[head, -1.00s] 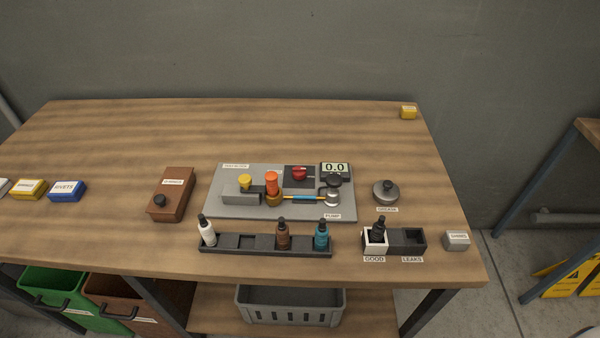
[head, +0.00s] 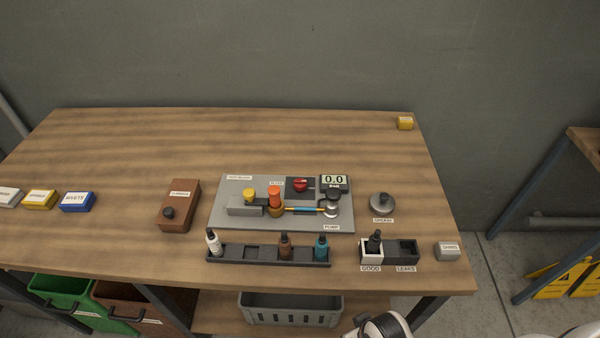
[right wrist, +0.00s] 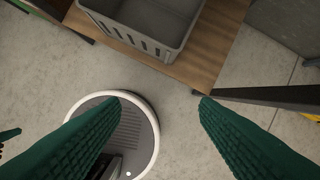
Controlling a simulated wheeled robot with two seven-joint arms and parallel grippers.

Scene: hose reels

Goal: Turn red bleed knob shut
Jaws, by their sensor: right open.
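The red bleed knob (head: 301,185) sits on a dark block at the back of the grey test plate (head: 232,217) on the workbench. The gauge beside it (head: 334,181) reads 0.0. A pump (head: 331,206) with a blue and orange handle stands in front of the gauge. In the right wrist view my right gripper (right wrist: 162,97) is open and empty, with green fingers spread over the floor below the bench. In the head view only part of my right arm shows at the bottom edge. My left gripper is not in view.
A black rack (head: 264,254) with bottles stands in front of the plate. A white and black GOOD/LEAKS holder (head: 404,251) and a round grey item (head: 382,204) are to the right. A grey basket (right wrist: 150,20) sits on the lower shelf.

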